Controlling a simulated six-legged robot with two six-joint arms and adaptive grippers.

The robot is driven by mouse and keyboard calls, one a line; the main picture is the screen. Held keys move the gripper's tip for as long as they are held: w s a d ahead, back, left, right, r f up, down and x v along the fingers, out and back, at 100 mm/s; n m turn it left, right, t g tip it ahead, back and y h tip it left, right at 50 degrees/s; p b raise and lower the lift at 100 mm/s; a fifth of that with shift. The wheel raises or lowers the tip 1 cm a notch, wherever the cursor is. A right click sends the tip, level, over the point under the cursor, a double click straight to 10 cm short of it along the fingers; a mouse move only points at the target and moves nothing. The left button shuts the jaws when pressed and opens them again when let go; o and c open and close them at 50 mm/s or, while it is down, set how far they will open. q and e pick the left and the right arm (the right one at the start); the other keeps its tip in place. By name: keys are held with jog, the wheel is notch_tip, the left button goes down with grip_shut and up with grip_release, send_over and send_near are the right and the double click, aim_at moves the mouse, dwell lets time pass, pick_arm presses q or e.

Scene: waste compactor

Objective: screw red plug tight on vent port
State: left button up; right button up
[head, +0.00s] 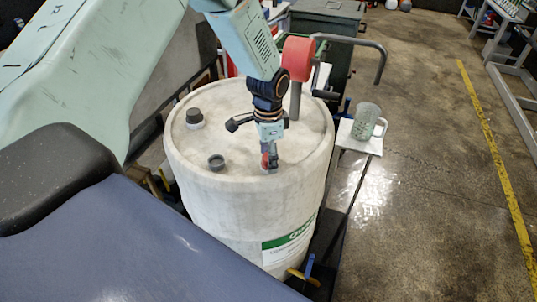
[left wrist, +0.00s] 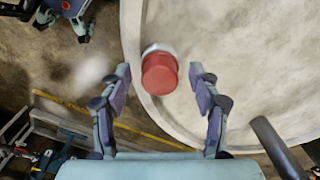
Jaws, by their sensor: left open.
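The red plug (head: 266,161) sits at the front right part of the drum's top, partly hidden by my left gripper (head: 269,147). In the left wrist view the red plug (left wrist: 160,76) stands on a pale collar, apparently the vent port (left wrist: 157,48), close to the drum's rim. My left gripper (left wrist: 160,88) is open, with one finger on each side of the plug and a clear gap to both. The plug's thread and how deep it sits are hidden. My right gripper is in neither view.
The white drum (head: 235,205) also carries a grey cap (head: 194,117) and a dark grey fitting (head: 216,162). A clear jug (head: 365,122) stands on a small shelf at right.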

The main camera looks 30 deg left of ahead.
pick_arm(q)
jog(key=shift+c, duration=0.5)
jog(key=shift+n+p, duration=0.5)
jog(key=shift+n, duration=0.4)
jog(key=n, duration=0.3)
jog(key=shift+w+d, duration=0.1)
jog(key=n, duration=0.5)
jog(key=shift+n, duration=0.3)
jog(key=n, duration=1)
jog(key=shift+c, duration=0.2)
